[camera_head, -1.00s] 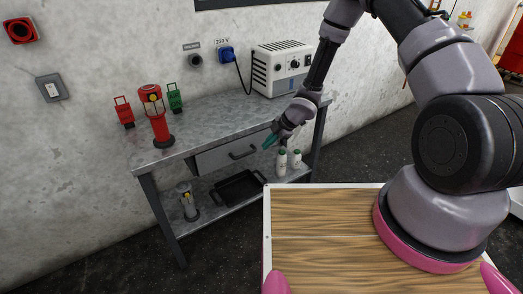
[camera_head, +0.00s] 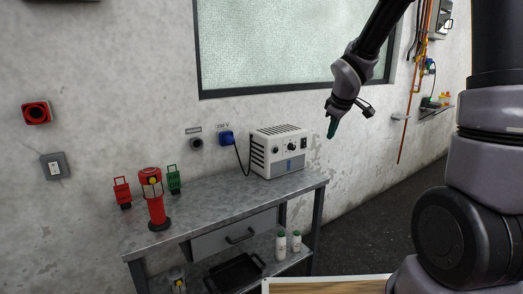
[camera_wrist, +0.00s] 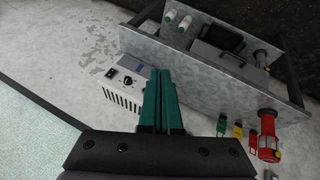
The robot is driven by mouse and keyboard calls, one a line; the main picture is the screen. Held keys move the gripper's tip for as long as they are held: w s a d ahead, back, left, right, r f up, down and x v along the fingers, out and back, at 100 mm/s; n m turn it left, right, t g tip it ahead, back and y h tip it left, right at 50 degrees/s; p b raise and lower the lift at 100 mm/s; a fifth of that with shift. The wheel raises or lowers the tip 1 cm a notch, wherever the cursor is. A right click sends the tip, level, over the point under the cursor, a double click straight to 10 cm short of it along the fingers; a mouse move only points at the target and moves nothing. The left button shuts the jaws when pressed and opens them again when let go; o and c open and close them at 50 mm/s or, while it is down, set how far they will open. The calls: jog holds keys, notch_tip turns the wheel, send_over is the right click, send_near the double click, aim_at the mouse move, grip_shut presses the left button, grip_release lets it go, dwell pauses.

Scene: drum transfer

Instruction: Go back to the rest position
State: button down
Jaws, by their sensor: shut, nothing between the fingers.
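My gripper (camera_head: 332,128) hangs in the air in the head view, right of and above the white box with knobs, with its green fingers pointing down. In the wrist view the green fingers (camera_wrist: 162,101) lie together, with nothing between them. The metal workbench (camera_head: 185,218) stands against the wall, apart from my gripper.
On the bench stand a red lantern-like device (camera_head: 155,200), a red item (camera_head: 122,193), a green item (camera_head: 174,179) and the white box (camera_head: 280,151). The lower shelf holds a black tray (camera_head: 234,274) and two white bottles (camera_head: 281,245). Free floor (camera_head: 365,220) lies right of the bench.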

jog(key=s+d+r+m, duration=0.4)
jog(key=s+r+m, duration=0.3)
jog(key=s+r, duration=0.5)
jog(key=s+a+r+m+y, duration=0.1)
jog(key=s+m, duration=0.5)
jog(key=s, duration=0.7)
jog(key=shift+s+a+r+t+y, duration=0.35)
jog(key=shift+r+y, duration=0.25)
jog(key=shift+r, duration=0.35)
jog(key=shift+w, duration=0.15)
